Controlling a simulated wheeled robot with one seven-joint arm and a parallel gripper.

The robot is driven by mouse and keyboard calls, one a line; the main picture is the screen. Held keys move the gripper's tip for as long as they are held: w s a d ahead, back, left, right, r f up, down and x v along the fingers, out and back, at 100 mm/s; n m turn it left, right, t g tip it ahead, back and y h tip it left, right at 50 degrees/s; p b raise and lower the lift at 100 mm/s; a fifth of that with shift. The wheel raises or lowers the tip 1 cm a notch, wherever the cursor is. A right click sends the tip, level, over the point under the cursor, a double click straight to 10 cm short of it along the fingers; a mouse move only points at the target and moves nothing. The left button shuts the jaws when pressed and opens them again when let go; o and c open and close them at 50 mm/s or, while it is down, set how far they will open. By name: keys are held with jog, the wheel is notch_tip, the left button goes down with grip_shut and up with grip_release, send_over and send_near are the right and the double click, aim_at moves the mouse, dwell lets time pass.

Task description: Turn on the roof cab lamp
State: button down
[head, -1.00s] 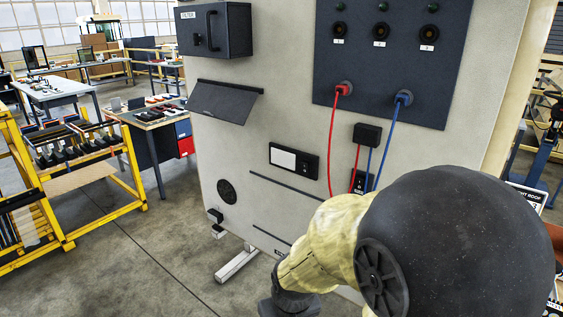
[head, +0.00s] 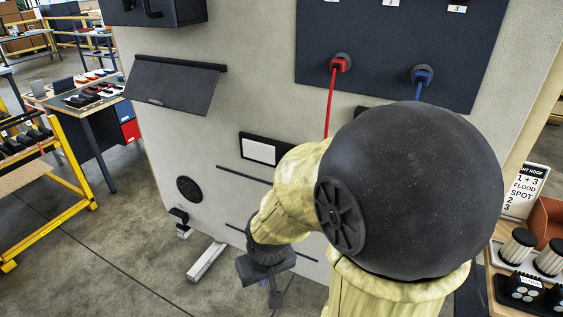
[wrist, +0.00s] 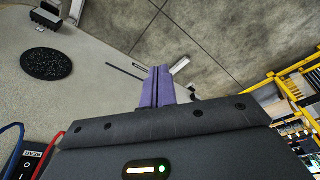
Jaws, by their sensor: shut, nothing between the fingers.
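A dark panel (head: 400,45) on the upright pale board (head: 240,90) has number labels at its top edge, with 2 and 3 readable. A red plug (head: 340,65) and a blue plug (head: 421,76) sit in it. A black frame with a white rectangle (head: 259,151) is lower on the board; I cannot tell if it is the lamp. In the wrist view a rocker switch (wrist: 26,160) shows beside red and blue cables. My gripper (head: 274,298) is shut and empty, low in front of the board; its purple fingers (wrist: 158,88) show in the wrist view. My arm hides part of the board.
A dark flap (head: 174,84) juts from the board. A yellow rack (head: 65,170) stands at left. Floor between is clear.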

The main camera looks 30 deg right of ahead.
jog(key=shift+s, duration=0.1)
jog(key=w+d+f+m+t+h+b, duration=0.1)
jog(key=w+d+f+m+t+h, duration=0.15)
jog(key=w, duration=0.45)
jog(key=w+d+f+m+t+h, duration=0.1)
jog(key=w+d+m+t+h, duration=0.15)
jog(key=w, duration=0.45)
jog(key=w+d+f+m+t+h+b, duration=0.1)
jog(key=w+m+t+h, duration=0.15)
jog(key=w, duration=0.45)
jog(key=r+m+t+h, duration=0.1)
jog(key=h, duration=0.2)
jog(key=s+d+r+m+t+h, duration=0.1)
jog(key=r+h, duration=0.1)
jog(key=h, duration=0.2)
jog(key=r+m+t+h+b, duration=0.1)
jog(key=r+t+h, duration=0.1)
jog(key=h, duration=0.1)
jog(key=shift+s+d+r, duration=0.1)
jog(key=shift+s+d, duration=0.2)
jog(key=shift+s, duration=0.1)
jog(key=p+x, duration=0.5)
jog(key=x, duration=0.9)
